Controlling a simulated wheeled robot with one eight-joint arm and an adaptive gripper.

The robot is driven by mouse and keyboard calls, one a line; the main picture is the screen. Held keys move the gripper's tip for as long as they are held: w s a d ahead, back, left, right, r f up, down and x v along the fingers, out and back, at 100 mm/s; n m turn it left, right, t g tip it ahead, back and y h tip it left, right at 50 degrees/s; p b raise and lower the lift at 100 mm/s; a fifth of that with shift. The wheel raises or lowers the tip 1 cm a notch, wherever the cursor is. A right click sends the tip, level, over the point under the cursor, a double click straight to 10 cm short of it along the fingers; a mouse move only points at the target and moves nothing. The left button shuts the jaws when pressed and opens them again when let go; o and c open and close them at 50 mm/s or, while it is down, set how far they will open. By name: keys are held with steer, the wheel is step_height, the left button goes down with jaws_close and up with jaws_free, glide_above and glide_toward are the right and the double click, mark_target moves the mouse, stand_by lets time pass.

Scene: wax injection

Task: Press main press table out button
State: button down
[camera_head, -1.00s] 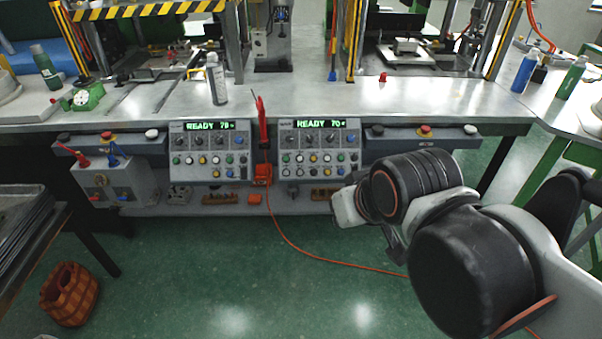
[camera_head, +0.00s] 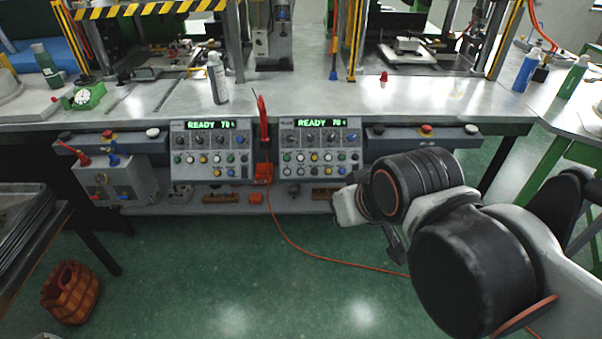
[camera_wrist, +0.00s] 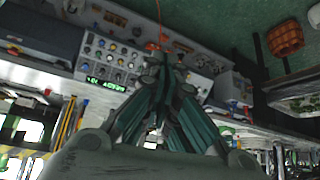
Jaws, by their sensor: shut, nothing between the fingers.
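Two grey control panels hang at the bench front, a left panel (camera_head: 210,152) and a right panel (camera_head: 320,148). Each has a green READY display, a row of knobs and rows of coloured buttons. Button labels are too small to read, so I cannot tell which is the table out button. In the wrist view, a panel (camera_wrist: 112,52) shows upside down beyond my gripper (camera_wrist: 166,60). My gripper's fingers are shut and empty, pointing towards the panels and apparently apart from them. In the head view my arm hides most of the gripper.
Button bars with red and white buttons flank the panels, one at the left (camera_head: 108,144) and one at the right (camera_head: 425,140). A red tool (camera_head: 263,125) hangs between the panels. An orange hose (camera_head: 310,256) crosses the floor. A woven basket (camera_head: 70,294) stands at lower left.

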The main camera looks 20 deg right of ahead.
steer(key=shift+w, duration=0.1)
stand_by(0.6)
steer(key=w+f+m+y, duration=0.2)
steer(key=w, duration=1.1)
steer(key=w+f+m+y, duration=0.1)
steer(key=w+f+y, duration=0.1)
steer(key=w, duration=1.1)
steer(key=w+d+f+m+y, duration=0.1)
steer(key=w+f, duration=0.3)
steer(key=f, duration=0.3)
steer(key=w+d+f+y, duration=0.1)
steer(key=w+d+f, duration=0.1)
steer(key=w+f, duration=0.3)
steer(key=w+d+f+m+t+y, duration=0.1)
steer(key=w+f, duration=0.4)
steer(key=f, duration=0.6)
steer(key=shift+d+m, duration=0.3)
steer(key=shift+d, duration=0.35)
steer(key=shift+f, duration=0.1)
